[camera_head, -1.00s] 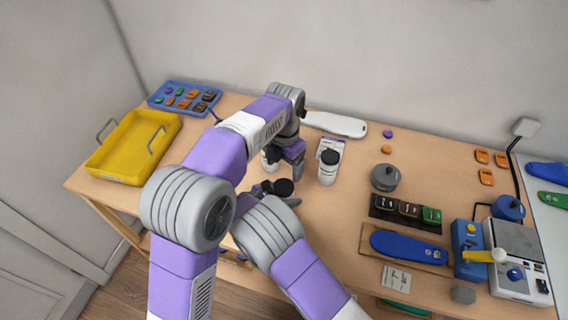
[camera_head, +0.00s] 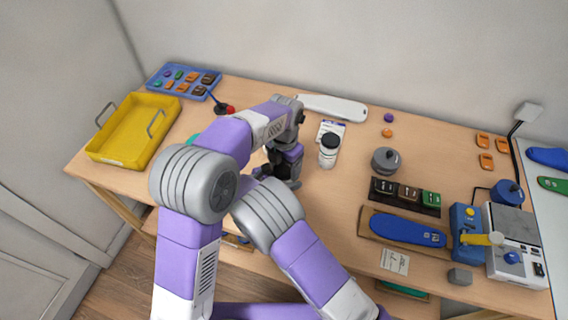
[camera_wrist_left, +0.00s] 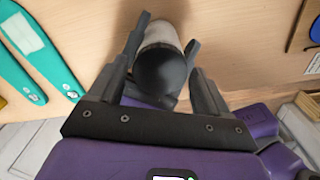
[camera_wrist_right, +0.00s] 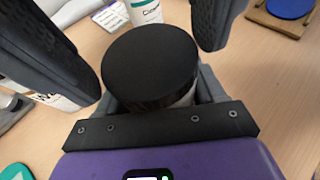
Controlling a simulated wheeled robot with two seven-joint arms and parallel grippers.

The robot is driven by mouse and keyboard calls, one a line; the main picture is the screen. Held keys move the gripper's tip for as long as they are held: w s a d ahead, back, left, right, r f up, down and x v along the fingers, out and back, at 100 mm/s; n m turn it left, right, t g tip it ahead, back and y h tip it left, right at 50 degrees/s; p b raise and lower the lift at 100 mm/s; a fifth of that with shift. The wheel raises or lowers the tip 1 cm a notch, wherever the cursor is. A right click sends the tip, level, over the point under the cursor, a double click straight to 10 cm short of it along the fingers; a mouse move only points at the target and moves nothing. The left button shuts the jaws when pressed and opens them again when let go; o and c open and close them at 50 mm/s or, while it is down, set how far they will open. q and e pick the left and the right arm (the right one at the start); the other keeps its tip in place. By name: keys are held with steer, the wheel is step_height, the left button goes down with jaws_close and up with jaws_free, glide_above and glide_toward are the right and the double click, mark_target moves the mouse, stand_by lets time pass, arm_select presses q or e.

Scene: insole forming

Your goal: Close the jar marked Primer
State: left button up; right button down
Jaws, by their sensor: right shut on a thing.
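A round black lid (camera_wrist_right: 150,65) fills the middle of the right wrist view, with a little white body showing beneath its right edge. My right gripper (camera_wrist_right: 157,85) is shut on the lid. In the left wrist view a white jar (camera_wrist_left: 160,35) with a dark round top stands between the fingers of my left gripper (camera_wrist_left: 167,40). Whether those fingers press on the jar is unclear. In the head view my left gripper (camera_head: 288,165) and arm cover most of this jar. No Primer marking is readable, and whether the lid is seated is hidden.
Another white jar with a black lid (camera_head: 328,152) stands close to the right, before a white card. A grey round pot (camera_head: 386,160) is farther right. A yellow tray (camera_head: 125,135) and a blue parts tray (camera_head: 183,80) are at left.

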arm_select(q)
steer(key=c, duration=0.9)
steer(key=m, duration=0.6)
steer(key=shift+m, duration=0.4)
steer(key=o, duration=1.2)
steer(key=shift+r, duration=2.3)
steer(key=shift+c, duration=0.5)
